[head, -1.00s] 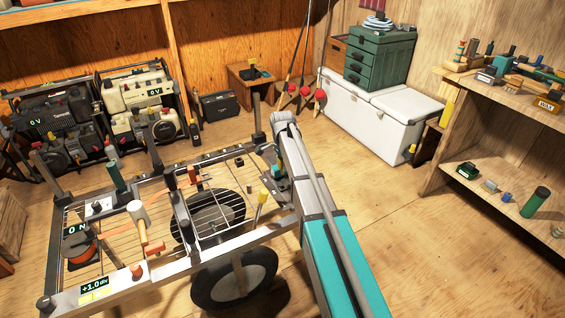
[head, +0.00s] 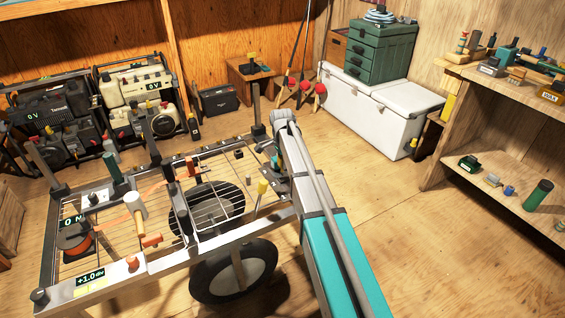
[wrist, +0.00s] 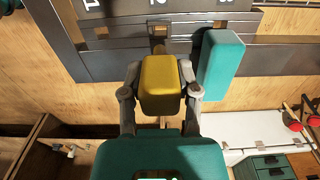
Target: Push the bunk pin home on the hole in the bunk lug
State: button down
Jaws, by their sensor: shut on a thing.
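My gripper (wrist: 160,92) is shut on a yellow block (wrist: 160,82), taken to be the head of the bunk pin, with one finger on each side. A brownish shank (wrist: 158,42) shows beyond the block and meets a grey metal bar (wrist: 270,58). The hole and the lug are not clearly visible, so I cannot tell how deep the pin sits. A teal block (wrist: 220,65) stands just right of the pin, close to the right finger. In the head view my arm covers much of the gripper.
The trailer frame (head: 180,262) with its wheel (head: 235,275) stands in front of me. A mallet (head: 134,208) is at its left part. A white chest (head: 370,115) and wooden shelves (head: 490,185) stand right. Bare floor (head: 440,255) lies right of my arm.

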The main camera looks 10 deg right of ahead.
aim_at(282, 171)
jog(key=shift+f+b, duration=1.1)
jog(key=shift+f, duration=0.25)
jog(key=shift+f+b, duration=2.05)
jog(key=shift+f, duration=0.05)
dwell(1.5)
jog(key=shift+c, duration=1.3)
grip_release()
jog(key=shift+r, duration=0.25)
notch_tip(282, 171, up, 10)
jog(key=p, duration=1)
jog(key=shift+f, duration=0.2)
